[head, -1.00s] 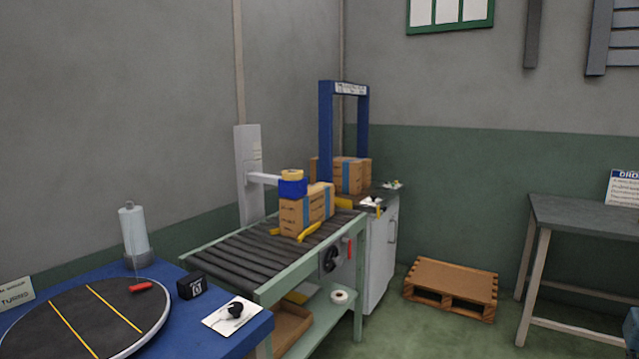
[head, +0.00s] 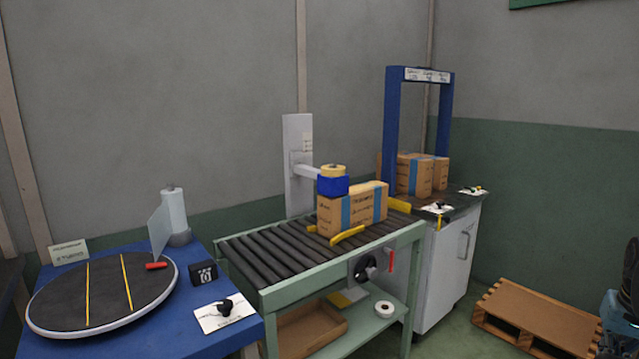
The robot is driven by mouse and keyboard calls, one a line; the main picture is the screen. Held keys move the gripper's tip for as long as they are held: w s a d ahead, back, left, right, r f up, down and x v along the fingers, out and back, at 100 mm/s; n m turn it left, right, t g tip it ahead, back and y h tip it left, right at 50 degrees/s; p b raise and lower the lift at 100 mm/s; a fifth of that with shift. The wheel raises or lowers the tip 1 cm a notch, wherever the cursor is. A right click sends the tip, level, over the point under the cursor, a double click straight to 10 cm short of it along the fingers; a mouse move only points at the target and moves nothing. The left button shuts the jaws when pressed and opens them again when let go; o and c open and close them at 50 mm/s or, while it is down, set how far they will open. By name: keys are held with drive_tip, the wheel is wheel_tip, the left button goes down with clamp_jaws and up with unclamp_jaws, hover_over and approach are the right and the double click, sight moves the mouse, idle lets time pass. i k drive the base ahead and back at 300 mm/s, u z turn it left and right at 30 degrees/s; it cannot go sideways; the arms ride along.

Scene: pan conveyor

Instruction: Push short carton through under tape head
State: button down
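The short carton (head: 366,208) is a brown box with blue tape bands, on the far end of the roller conveyor (head: 268,250). It lies between yellow guide rails (head: 348,236). The tape head (head: 333,186), a blue block with a yellow tape roll (head: 333,170), sits on a white arm at the carton's left end, over or just against its top; I cannot tell the gap. Its grey-white post (head: 298,160) stands behind the conveyor. My gripper is not in view.
A blue strapping arch (head: 394,120) with more cartons (head: 414,174) stands on a cabinet (head: 437,270) beyond the conveyor. A blue table (head: 190,335) with a round turntable (head: 60,300) is at left. A wooden pallet (head: 540,315) lies on the floor at right.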

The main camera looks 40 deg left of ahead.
sight(365, 204)
drive_tip(key=u, duration=0.7)
drive_tip(key=i, duration=0.95)
drive_tip(key=u, duration=0.6)
